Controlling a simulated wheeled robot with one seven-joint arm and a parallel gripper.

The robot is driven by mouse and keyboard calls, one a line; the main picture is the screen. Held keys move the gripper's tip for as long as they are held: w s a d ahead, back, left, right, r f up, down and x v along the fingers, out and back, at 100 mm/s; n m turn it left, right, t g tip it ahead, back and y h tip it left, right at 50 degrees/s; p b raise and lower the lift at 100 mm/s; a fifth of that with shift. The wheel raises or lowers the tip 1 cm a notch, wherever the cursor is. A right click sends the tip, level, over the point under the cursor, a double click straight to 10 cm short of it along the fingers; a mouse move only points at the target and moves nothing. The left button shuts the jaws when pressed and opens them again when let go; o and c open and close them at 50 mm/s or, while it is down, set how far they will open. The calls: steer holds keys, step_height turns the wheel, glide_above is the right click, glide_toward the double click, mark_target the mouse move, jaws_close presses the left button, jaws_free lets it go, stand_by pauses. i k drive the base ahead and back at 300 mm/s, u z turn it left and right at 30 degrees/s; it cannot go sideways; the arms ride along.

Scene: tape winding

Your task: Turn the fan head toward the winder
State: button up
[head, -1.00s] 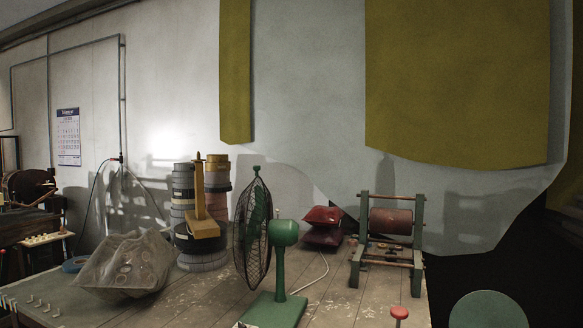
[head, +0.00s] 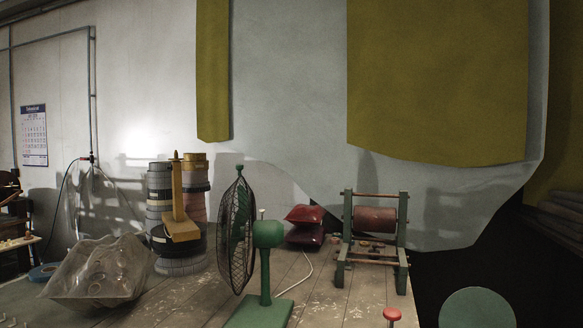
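The green fan (head: 266,236) stands on its square base near the front middle of the table. Its round wire cage (head: 237,232) is seen nearly edge-on and faces left, with the green motor housing on the cage's right side. The winder (head: 374,235), a green frame with a reddish-brown roller (head: 375,219), stands to the right of the fan and farther back, behind the motor side of the fan head. My gripper is not in view.
Stacked tape rolls (head: 160,205) and a yellow wooden piece (head: 181,225) stand left of the fan. A clear plastic bag (head: 98,272) lies farther left. Red cushion-like packs (head: 305,224) and a white cord lie between fan and winder. A red knob (head: 392,314) is at front right.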

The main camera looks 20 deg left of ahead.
mark_target(267, 234)
steer(key=k, duration=1.05)
steer(key=u, duration=1.35)
steer(key=i, duration=1)
